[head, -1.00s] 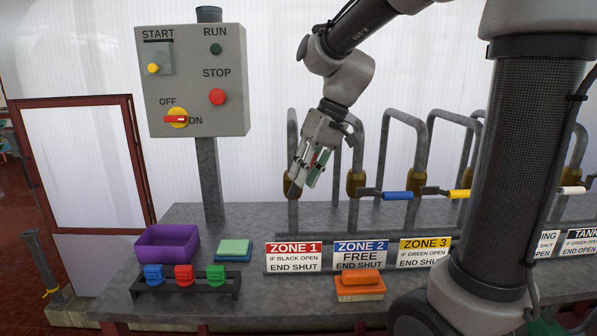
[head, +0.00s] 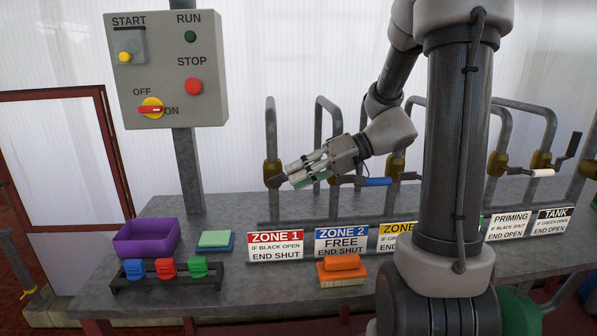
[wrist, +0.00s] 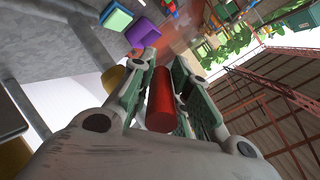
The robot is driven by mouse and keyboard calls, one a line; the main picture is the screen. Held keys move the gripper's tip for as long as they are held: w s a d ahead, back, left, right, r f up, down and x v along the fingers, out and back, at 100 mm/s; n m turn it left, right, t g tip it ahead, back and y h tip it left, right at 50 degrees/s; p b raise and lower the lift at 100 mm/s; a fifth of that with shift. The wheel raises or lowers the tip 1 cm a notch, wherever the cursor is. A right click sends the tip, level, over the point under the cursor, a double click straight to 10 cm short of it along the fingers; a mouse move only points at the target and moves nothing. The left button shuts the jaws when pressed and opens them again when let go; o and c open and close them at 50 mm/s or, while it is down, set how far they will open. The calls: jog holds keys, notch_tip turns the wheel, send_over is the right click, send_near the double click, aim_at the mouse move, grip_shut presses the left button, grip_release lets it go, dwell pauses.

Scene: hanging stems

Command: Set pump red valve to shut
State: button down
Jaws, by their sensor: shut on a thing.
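The red valve handle (wrist: 160,100) lies between my gripper's two fingers in the wrist view, and my gripper (wrist: 158,72) is shut on it. In the head view my gripper (head: 308,174) reaches in from the right with fingers pointing left, just right of the leftmost brass valve body (head: 272,173). That valve stands on the leftmost pipe, behind the red ZONE 1 sign (head: 275,245), which reads "if black open, end shut". In the head view my fingers hide the red handle, so its exact angle cannot be told.
A blue handle (head: 376,182) points sideways close by my gripper. A white handle (head: 542,173) is sideways and a black handle (head: 573,146) is raised at right.

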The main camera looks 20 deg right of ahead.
jog(key=shift+s+f, duration=0.15)
jog(key=shift+f, duration=0.1)
dwell(0.3)
jog(key=c, duration=1.3)
grip_release()
jog(key=shift+a, duration=0.1)
jog(key=shift+r, duration=0.15)
jog(key=shift+r, duration=0.35)
notch_tip(320, 180, up, 9)
jog(key=shift+r, duration=0.1)
jog(key=shift+s+d+r, duration=0.15)
jog(key=shift+d+r, duration=0.4)
jog(key=shift+r, duration=0.85)
jog(key=shift+s+d+r, duration=0.15)
jog(key=shift+d+r, duration=0.35)
jog(key=shift+r, duration=0.85)
jog(key=shift+s+d+r, duration=0.15)
jog(key=shift+d+r, duration=0.4)
jog(key=shift+r, duration=0.85)
